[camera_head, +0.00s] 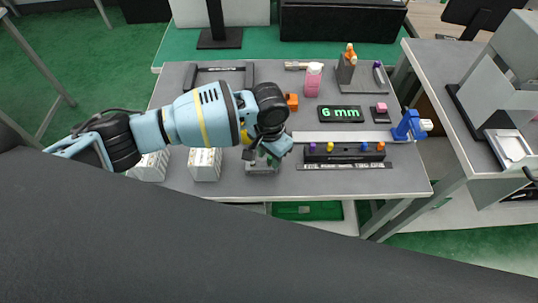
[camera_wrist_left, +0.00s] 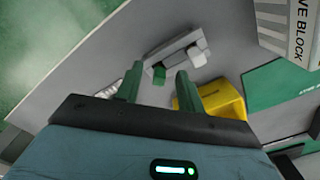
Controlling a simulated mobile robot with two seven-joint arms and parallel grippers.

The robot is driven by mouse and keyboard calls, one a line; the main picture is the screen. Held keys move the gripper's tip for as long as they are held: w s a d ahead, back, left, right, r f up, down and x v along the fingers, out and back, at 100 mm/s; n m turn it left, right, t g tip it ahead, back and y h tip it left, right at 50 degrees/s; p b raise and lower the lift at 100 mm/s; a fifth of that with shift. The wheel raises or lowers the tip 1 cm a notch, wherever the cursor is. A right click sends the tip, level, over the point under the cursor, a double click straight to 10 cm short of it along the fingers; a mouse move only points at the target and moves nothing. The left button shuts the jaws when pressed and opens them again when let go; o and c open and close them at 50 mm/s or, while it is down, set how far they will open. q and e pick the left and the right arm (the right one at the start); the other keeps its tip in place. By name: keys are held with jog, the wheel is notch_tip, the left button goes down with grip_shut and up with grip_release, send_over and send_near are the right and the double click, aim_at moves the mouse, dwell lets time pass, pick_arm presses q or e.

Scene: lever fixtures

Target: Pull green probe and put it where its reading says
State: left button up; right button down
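My left gripper (camera_head: 262,155) is over the front middle of the grey table, above a small grey fixture (camera_head: 263,168). In the left wrist view my left gripper (camera_wrist_left: 158,82) has its two fingers apart, with nothing held between them. A small green piece (camera_wrist_left: 159,75), possibly the green probe, shows beyond the gap on a grey fixture (camera_wrist_left: 178,55) with a white knob. The gripper hides most of this in the head view. A black rack (camera_head: 345,156) holds purple, yellow, blue and orange-topped pieces. My right gripper is not in view.
White boxes (camera_head: 205,163) stand left of the gripper. A blue clamp-like device (camera_head: 408,125) is at the table's right end. A pink bottle (camera_head: 313,79) and an orange piece (camera_head: 292,102) stand behind. A yellow object (camera_wrist_left: 215,97) is beside the right finger in the wrist view.

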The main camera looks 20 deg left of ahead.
pick_arm(q)
notch_tip(320, 180, up, 7)
jog(key=shift+r+p, duration=0.2)
jog(key=shift+p, duration=0.2)
jog(key=s+d+f+h, duration=0.2)
jog(key=s+d+f, duration=0.15)
jog(key=s, duration=0.45)
jog(key=s+d+f+h, duration=0.25)
jog(key=s+f, duration=0.25)
jog(key=s, duration=0.3)
jog(key=s+a+f+n+t+y, duration=0.15)
jog(key=s+a+n+y, duration=0.25)
jog(key=s+a, duration=1.35)
jog(key=w+d+f+t+h, duration=0.1)
jog(key=w+d+f+t, duration=0.1)
jog(key=w+f+t, duration=0.3)
notch_tip(320, 180, down, 5)
jog(key=shift+d+r+t, duration=0.15)
jog(key=shift+d+t, duration=0.15)
jog(key=shift+t, duration=0.85)
